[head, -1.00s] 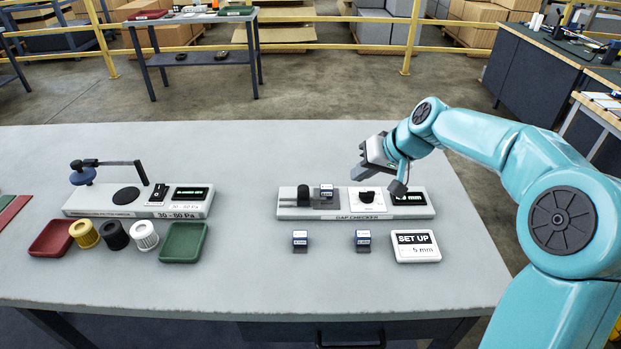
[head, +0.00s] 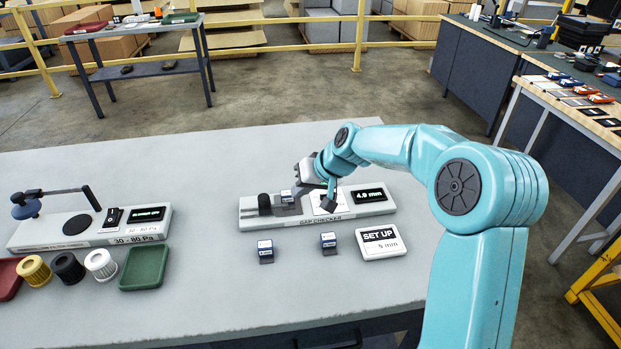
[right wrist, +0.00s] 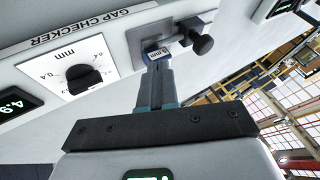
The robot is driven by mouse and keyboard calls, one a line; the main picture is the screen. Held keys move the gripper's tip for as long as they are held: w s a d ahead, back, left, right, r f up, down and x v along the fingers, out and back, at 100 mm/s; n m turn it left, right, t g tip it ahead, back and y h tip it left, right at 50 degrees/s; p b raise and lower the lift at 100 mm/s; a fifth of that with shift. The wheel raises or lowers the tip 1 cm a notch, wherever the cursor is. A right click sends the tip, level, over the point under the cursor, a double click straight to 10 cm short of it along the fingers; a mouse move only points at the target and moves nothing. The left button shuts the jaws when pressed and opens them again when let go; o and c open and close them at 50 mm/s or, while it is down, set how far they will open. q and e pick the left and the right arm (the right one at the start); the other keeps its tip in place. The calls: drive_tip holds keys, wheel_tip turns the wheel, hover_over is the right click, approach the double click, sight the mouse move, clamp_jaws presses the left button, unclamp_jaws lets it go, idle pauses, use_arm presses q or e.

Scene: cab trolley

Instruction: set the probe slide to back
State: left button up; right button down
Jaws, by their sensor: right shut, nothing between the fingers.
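The gap checker (head: 243,214) is a long pale instrument on the bench. Its probe slide has a black knob (head: 264,200) at the left end, seen in the right wrist view too (right wrist: 203,45). A small gauge block (right wrist: 155,53) marked 5 mm sits beside the probe. The display (head: 369,195) reads about 4.9 mm. My right gripper (right wrist: 157,66) is shut and empty, its fingertips right at the block; I cannot tell whether they touch. My left gripper is not in view.
Two more gauge blocks (head: 265,250) (head: 328,242) and a SET UP card (head: 381,241) reading 5 mm lie in front of the checker. At left stand another tester (head: 80,228), coloured filters (head: 68,267) and a green tray (head: 144,267).

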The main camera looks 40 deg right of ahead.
sight(260, 199)
drive_tip(key=shift+x, duration=1.05)
drive_tip(key=shift+w+a+r+p, duration=0.1)
drive_tip(key=shift+w+a+p, duration=0.25)
drive_tip(key=shift+a, duration=0.2)
drive_tip(key=shift+w+a+r+p, duration=0.2)
drive_tip(key=shift+w+a, duration=0.15)
drive_tip(key=shift+a, duration=0.25)
drive_tip(key=shift+w+a+f, duration=0.1)
drive_tip(key=shift+w+a, duration=0.1)
drive_tip(key=shift+a, duration=0.3)
drive_tip(key=shift+w+f, duration=0.1)
drive_tip(key=shift+w, duration=0.05)
drive_tip(key=shift+a, duration=0.3)
drive_tip(key=w+a, duration=0.1)
drive_tip(key=a+p, duration=0.1)
drive_tip(key=w+a, duration=0.1)
drive_tip(key=a, duration=0.1)
drive_tip(key=shift+w, duration=0.3)
drive_tip(key=shift+d, duration=0.2)
drive_tip(key=shift+a, duration=0.15)
